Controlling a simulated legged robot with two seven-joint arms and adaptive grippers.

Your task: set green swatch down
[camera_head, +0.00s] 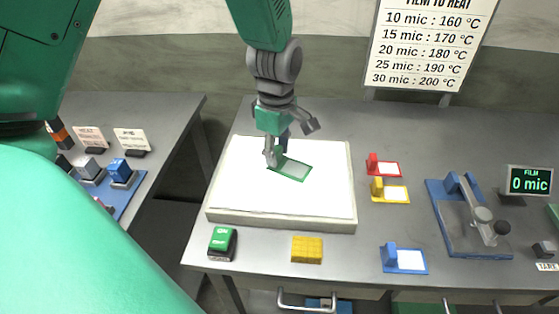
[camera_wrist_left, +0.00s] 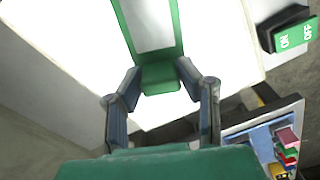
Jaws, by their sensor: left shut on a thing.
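My left gripper (camera_head: 274,157) is shut on the green swatch (camera_head: 292,169), a thin green frame around a pale film. The swatch is over the middle of the white glowing panel (camera_head: 228,218). I cannot tell whether it touches the panel or hangs just above it. In the left wrist view the fingertips (camera_wrist_left: 160,80) pinch the tab of the swatch (camera_wrist_left: 151,22), which points away from the gripper over the bright surface. My right gripper is not in view.
A red swatch (camera_head: 384,167), a yellow swatch (camera_head: 390,192) and a blue swatch (camera_head: 405,261) lie right of the panel. Beyond them are a blue-based gauge (camera_head: 465,215) and a display (camera_head: 529,181) reading 0 mic. A green switch (camera_head: 222,243) and yellow block (camera_head: 307,249) sit in front.

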